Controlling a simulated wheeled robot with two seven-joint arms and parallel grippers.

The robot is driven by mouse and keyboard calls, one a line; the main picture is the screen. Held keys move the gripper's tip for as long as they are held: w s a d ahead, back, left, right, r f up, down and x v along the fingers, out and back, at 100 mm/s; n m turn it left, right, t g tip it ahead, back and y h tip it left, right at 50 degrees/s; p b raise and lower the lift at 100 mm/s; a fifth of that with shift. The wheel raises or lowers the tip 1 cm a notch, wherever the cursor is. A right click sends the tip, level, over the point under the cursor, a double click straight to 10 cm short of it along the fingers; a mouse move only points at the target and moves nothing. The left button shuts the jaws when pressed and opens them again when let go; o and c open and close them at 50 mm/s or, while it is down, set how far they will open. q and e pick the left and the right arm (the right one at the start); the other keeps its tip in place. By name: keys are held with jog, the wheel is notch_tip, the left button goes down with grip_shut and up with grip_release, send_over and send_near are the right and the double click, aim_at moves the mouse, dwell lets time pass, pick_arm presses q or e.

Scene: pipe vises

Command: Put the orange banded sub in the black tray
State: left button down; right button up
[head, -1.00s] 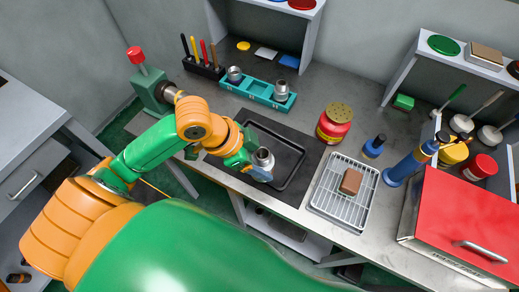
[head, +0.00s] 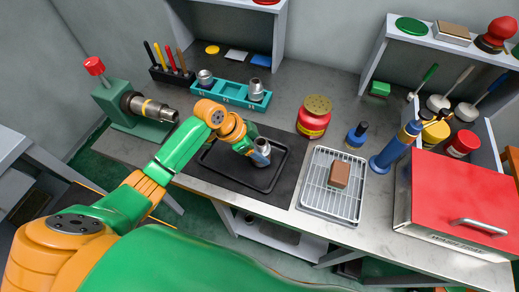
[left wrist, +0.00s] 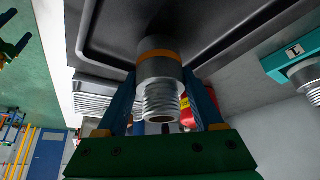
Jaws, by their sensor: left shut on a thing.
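The orange banded sub (left wrist: 160,88) is a grey metal piece with a threaded end and an orange band. My left gripper (left wrist: 162,105) is shut on it, with a blue finger on each side. In the head view the sub (head: 262,146) shows at the tip of my left gripper (head: 258,154), over the right back part of the black tray (head: 238,186). The tray also fills the top of the left wrist view (left wrist: 110,50). I cannot tell whether the sub touches the tray floor.
A teal rack (head: 232,94) behind the tray holds metal subs. A green vise (head: 128,105) with a banded pipe stands left. A red can (head: 313,120), a wire basket (head: 322,200) with a brown block (head: 340,174) and a blue bottle (head: 357,136) stand right. The tray looks otherwise empty.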

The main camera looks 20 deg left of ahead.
pick_arm(q)
jog(key=shift+f, duration=0.45)
jog(key=shift+f, duration=0.1)
jog(key=shift+f, duration=0.15)
jog(key=shift+c, duration=0.2)
grip_release()
